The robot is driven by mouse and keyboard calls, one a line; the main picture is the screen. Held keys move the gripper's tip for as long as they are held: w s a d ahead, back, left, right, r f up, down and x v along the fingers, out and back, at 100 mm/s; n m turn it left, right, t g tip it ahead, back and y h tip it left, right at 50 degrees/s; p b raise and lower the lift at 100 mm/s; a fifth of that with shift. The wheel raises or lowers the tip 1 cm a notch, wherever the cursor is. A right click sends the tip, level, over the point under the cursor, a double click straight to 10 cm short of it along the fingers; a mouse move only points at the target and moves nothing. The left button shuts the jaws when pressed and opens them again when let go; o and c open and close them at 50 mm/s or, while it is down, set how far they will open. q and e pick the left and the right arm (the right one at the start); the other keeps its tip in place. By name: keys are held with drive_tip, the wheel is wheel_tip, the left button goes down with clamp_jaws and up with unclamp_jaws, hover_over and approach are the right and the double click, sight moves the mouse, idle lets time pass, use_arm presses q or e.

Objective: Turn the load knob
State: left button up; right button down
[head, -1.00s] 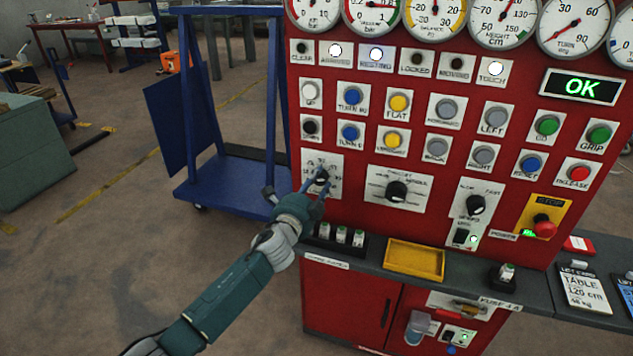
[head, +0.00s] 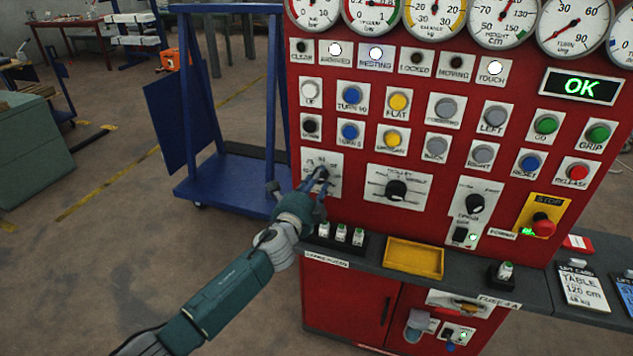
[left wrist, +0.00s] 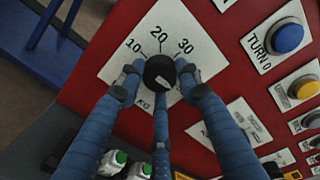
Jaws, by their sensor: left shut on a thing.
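The load knob (head: 322,173) is a round black knob on a white scale plate at the lower left of the red panel. In the left wrist view the knob (left wrist: 159,71) sits at the middle of the plate, with 10, 20 and 30 readable above it. My left gripper (head: 299,184) reaches it from the lower left. In the left wrist view its blue fingers (left wrist: 160,82) are closed around the knob from the left, right and below. The knob's pointer is hard to make out. My right gripper is not in view.
A trolley knob (head: 396,188) sits to the right on the panel, with rows of buttons above. A ledge below holds several fuses (head: 341,234) and a yellow tray (head: 413,260). A blue cart (head: 235,185) stands left of the panel. The OK display (head: 582,87) is lit.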

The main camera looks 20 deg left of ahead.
use_arm(q)
drive_tip(key=o, duration=1.2)
drive_tip(key=shift+c, duration=0.2)
drive_tip(key=s, duration=1.2)
drive_tip(key=shift+a+r, duration=0.2)
drive_tip(key=shift+r, duration=0.05)
drive_tip(key=shift+f, duration=0.1)
